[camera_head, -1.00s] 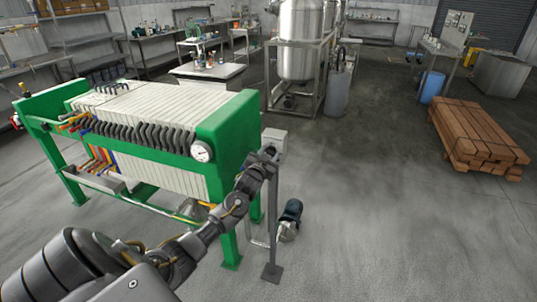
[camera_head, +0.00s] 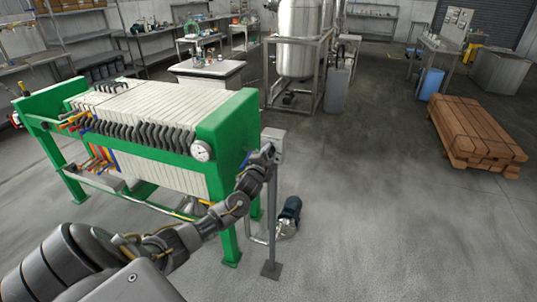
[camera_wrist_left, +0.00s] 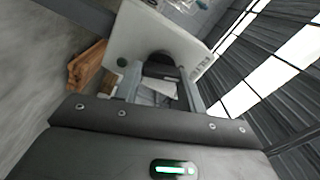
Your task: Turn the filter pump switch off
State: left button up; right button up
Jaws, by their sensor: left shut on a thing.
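The filter pump switch is a pale grey box (camera_head: 273,138) on top of a grey post beside the green filter press. In the left wrist view the box's face (camera_wrist_left: 143,28) fills the upper middle, tilted in the picture. My left gripper (camera_head: 269,152) is at the front of the box. Its fingers (camera_wrist_left: 163,84) are shut on the knob and partly hide it, so I cannot tell the knob's setting. My right gripper is not in view.
The green filter press (camera_head: 215,128) with white plates stands just left of the post. A dark pump motor (camera_head: 290,212) sits on the floor right of the post's base. Timber (camera_head: 475,135) lies at the right. The floor between is clear.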

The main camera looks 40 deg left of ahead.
pick_arm(q)
jog(key=shift+m, duration=1.7)
jog(key=shift+f, duration=0.1)
jog(key=o, duration=1)
jog(key=b+v, duration=0.1)
jog(key=v, duration=0.9)
jog(key=shift+s+d+b, duration=0.2)
jog(key=shift+s+b, duration=0.1)
jog(key=shift+s, duration=0.05)
